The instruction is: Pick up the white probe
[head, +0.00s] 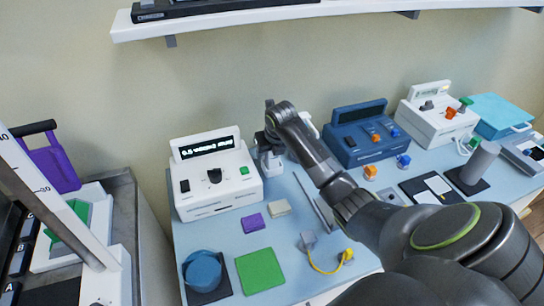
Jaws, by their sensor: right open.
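My right arm reaches in from the lower right across the blue bench top. Its gripper (269,150) is at the back of the bench, just right of the white console with a display (215,180), and it is open. A pale shape (308,123) shows behind my arm's wrist, mostly hidden; I cannot tell whether it is the white probe. Small pale and grey parts show around the gripper, too small to tell apart. No white probe can be made out clearly. My left gripper is not in view.
A blue console (345,150) and another white console (424,126) stand along the back. A purple block (253,223), a beige block (279,207), a green pad (260,270) and a blue round container (203,271) lie in front. A white shelf (240,21) hangs above.

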